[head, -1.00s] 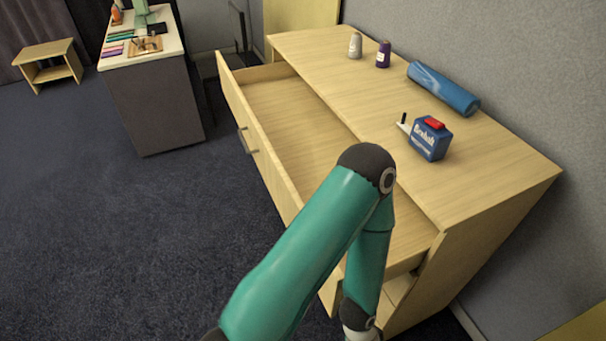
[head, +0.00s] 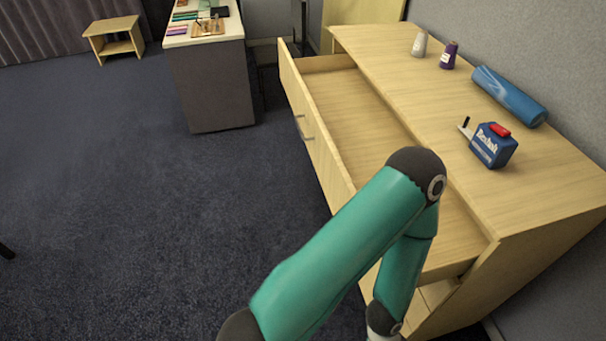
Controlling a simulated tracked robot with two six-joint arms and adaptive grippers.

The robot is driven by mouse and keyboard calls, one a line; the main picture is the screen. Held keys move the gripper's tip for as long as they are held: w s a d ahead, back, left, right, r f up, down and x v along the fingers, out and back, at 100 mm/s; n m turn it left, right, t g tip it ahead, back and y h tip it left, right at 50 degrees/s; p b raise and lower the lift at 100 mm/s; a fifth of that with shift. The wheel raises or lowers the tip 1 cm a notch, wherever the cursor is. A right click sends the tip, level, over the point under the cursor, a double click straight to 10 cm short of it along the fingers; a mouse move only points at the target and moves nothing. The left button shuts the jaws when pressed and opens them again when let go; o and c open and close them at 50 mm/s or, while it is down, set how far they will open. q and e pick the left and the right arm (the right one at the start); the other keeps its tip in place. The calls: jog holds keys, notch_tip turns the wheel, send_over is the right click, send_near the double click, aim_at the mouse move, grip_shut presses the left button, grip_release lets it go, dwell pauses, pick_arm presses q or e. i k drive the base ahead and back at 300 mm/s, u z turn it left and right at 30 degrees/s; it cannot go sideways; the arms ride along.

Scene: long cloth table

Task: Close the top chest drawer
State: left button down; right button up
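The wooden chest (head: 440,95) stands against the grey wall on the right. Its top drawer (head: 350,105) is pulled far out and looks empty where I can see inside. The drawer front faces left and carries a metal handle (head: 303,128). My teal arm rises from the bottom of the view and bends in front of the near end of the drawer, hiding part of it. The arm's lower end runs out of the bottom edge, so its gripper is out of sight. My other gripper is not in view either.
On the chest top are a grey spool (head: 419,45), a purple spool (head: 449,55), a blue roll (head: 509,96) and a blue box with a red top (head: 493,146). A desk (head: 207,85) and a small wooden stand (head: 114,40) are farther back. The carpet left of the chest is clear.

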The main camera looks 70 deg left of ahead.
aim_at(348, 129)
jog(key=z, duration=0.15)
jog(key=k, duration=0.35)
jog(key=u, duration=0.8)
jog(key=i, duration=0.1)
jog(key=z, duration=3.1)
jog(key=i, duration=0.3)
jog(key=u, duration=3.45)
jog(key=i, duration=0.45)
jog(key=z, duration=0.05)
jog(key=k, duration=0.5)
jog(key=u, duration=0.2)
jog(key=i, duration=0.55)
